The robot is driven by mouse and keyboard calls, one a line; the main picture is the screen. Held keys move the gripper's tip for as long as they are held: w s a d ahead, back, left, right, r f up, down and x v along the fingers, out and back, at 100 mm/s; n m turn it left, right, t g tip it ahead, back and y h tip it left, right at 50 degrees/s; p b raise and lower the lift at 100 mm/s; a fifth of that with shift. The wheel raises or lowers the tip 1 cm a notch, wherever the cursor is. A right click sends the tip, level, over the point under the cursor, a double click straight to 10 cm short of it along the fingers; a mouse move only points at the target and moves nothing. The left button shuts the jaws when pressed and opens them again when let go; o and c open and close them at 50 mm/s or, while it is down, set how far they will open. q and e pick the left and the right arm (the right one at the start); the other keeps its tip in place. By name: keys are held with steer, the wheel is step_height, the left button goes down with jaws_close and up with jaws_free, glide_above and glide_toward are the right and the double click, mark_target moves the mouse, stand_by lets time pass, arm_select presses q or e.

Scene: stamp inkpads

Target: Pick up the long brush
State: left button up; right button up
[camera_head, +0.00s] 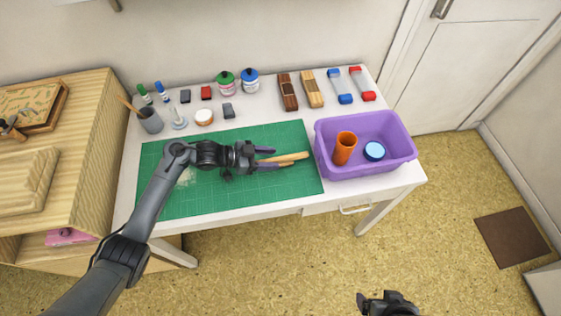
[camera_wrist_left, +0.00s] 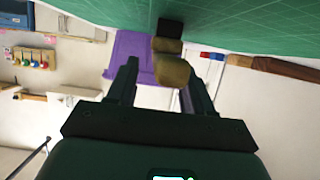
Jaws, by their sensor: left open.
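The long brush (camera_head: 292,158) shows as a tan wooden handle lying over the right part of the green cutting mat (camera_head: 240,202). My left gripper (camera_head: 272,158) is open at the mat, its two fingers on either side of the handle's left part. The rest of the brush is hidden by the gripper. In the left wrist view, a tan and black piece (camera_wrist_left: 172,70), likely the brush, sits between the open fingers. I cannot tell whether a finger touches it. My right gripper (camera_head: 385,303) shows only partly at the bottom edge, away from the table.
A purple bin (camera_head: 365,169) with an orange cup (camera_head: 345,148) and a blue-lidded jar (camera_head: 374,151) stands right of the brush. Ink bottles (camera_head: 250,81), stamps and a grey pen cup (camera_head: 151,121) line the back and left. The mat's front right is clear.

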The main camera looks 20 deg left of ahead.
arm_select(q)
steer(key=shift+w+d+f, duration=0.15)
steer(key=shift+w+d, duration=0.05)
steer(key=shift+d, duration=0.15)
jaws_close()
